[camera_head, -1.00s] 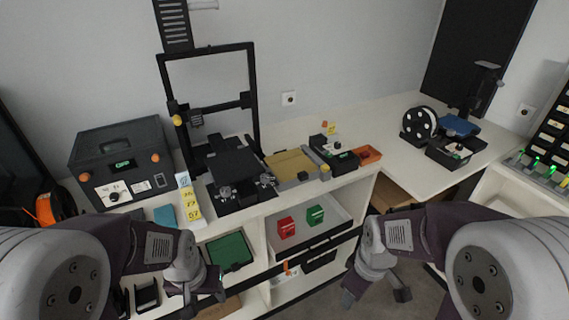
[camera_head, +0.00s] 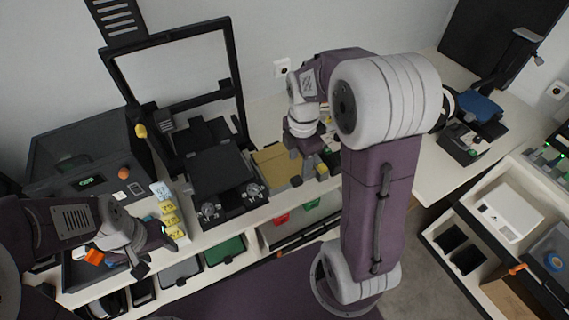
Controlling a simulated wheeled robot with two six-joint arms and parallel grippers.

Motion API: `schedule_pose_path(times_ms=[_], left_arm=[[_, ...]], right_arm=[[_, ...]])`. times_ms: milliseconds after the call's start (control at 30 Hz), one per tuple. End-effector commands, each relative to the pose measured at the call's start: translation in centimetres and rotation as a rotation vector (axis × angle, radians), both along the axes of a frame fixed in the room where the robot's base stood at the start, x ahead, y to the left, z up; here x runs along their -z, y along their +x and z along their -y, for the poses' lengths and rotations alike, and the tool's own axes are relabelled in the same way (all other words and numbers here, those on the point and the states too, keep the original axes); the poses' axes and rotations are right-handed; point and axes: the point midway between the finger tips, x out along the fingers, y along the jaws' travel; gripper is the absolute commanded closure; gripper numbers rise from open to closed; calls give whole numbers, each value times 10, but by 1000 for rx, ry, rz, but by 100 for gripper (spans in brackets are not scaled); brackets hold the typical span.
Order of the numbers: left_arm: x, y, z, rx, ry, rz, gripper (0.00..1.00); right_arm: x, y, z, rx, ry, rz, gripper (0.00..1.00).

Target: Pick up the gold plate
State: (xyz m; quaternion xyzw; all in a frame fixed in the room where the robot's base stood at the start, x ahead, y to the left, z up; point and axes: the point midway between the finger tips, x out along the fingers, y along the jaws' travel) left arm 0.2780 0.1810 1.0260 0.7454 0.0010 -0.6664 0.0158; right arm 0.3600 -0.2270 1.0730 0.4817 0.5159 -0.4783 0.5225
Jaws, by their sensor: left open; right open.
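The gold plate (camera_head: 272,162) lies flat on the white desk, just right of the black 3D printer bed. My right gripper (camera_head: 310,174) is open at the right end of the plate, pointing down. Its fingers hide part of that end, and I cannot tell whether they touch the plate. My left gripper (camera_head: 154,256) is open and empty at the lower left, well away from the plate.
The black 3D printer (camera_head: 222,180) stands directly left of the plate. Yellow number blocks (camera_head: 170,218) stand near my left gripper. Red (camera_head: 281,219) and green (camera_head: 312,204) boxes sit in a drawer below. My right arm hides much of the desk's right side.

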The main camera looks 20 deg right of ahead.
Motion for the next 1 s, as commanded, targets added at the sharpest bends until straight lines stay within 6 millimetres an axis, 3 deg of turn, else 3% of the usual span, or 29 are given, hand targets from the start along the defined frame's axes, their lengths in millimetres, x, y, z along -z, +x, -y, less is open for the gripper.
schedule_pose_path(times_ms=[200,433,633,900,933,1000], left_arm=[[1,0,0,0,0,0,48],[-1,0,0,0,0,0,48],[-2,0,0,0,0,0,48],[-2,0,0,0,0,0,48],[-2,0,0,0,0,0,48],[-2,0,0,0,0,0,48]], right_arm=[[34,-1,0,0,1,-5,47],[47,1,-1,0,1,-5,47],[83,4,-2,-1,1,-5,47],[90,4,-2,0,0,-1,47],[90,4,-2,0,0,-1,50],[90,4,-2,0,0,-1,70]])
